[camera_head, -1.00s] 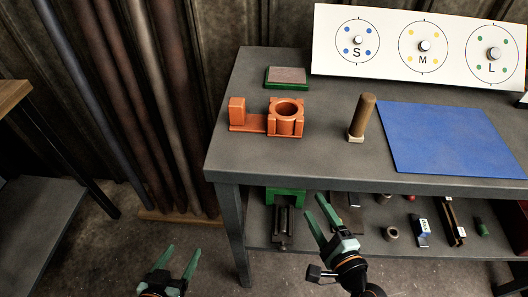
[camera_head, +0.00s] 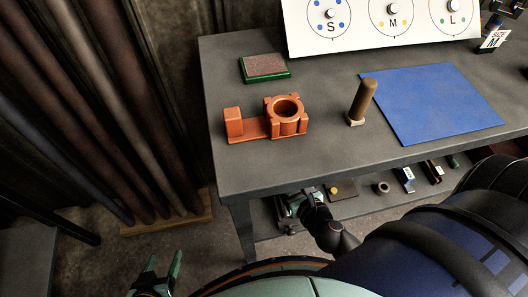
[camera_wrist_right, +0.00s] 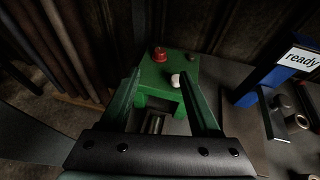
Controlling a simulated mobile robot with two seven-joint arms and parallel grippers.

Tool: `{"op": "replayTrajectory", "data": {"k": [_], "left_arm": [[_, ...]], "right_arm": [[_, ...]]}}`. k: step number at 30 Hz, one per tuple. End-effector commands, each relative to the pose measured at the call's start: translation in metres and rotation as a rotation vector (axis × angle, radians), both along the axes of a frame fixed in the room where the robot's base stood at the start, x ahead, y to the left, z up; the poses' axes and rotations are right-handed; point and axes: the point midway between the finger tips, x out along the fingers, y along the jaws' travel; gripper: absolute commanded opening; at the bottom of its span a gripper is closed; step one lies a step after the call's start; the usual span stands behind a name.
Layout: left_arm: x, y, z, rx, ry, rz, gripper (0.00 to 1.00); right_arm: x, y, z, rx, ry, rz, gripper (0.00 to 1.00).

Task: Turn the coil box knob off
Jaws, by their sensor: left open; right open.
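In the right wrist view a green box (camera_wrist_right: 150,72) sits ahead, with a red button (camera_wrist_right: 159,54) and a white knob (camera_wrist_right: 176,80) on top; which control is the coil box knob I cannot tell for sure. My right gripper (camera_wrist_right: 160,76) is open, its fingers spread either side of the box's front in this view, the white knob showing near the right fingertip. In the head view my right gripper (camera_head: 296,204) reaches under the table top at the lower shelf and largely hides the box. My left gripper (camera_head: 158,268) is open and empty, low at the left.
A blue stand with a "ready" sign (camera_wrist_right: 300,58) is right of the box. The table top (camera_head: 225,75) overhangs the shelf and carries an orange fixture (camera_head: 286,118), a brown peg (camera_head: 362,100) and a blue mat (camera_head: 430,102). Pipes (camera_head: 90,120) stand at the left.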

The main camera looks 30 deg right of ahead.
Motion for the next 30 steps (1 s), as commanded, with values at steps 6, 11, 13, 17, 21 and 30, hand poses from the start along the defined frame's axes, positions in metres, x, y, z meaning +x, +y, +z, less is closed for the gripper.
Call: {"op": "replayTrajectory", "data": {"k": [6, 11, 13, 17, 21, 30], "left_arm": [[0.000, 0.000, -0.002, 0.000, -0.001, 0.001, 0.68], [0.000, 0.001, -0.006, 0.001, -0.001, 0.002, 0.68], [-0.001, 0.001, -0.008, 0.001, 0.000, 0.001, 0.68], [-0.001, 0.002, -0.011, 0.002, 0.000, 0.002, 0.68], [-0.001, 0.002, -0.013, 0.003, 0.000, 0.003, 0.68], [0.000, 0.003, -0.011, 0.002, -0.005, 0.004, 0.68]], "right_arm": [[0.033, -0.001, -0.013, -0.003, -0.004, 0.002, 0.63], [0.061, -0.003, -0.025, -0.005, -0.004, 0.003, 0.63], [0.072, -0.003, -0.030, -0.005, -0.004, 0.003, 0.63], [0.089, -0.004, -0.037, -0.004, -0.002, 0.003, 0.63], [0.102, -0.004, -0.042, -0.005, -0.002, 0.004, 0.63], [0.108, -0.004, -0.044, -0.004, -0.001, 0.004, 0.63]]}}
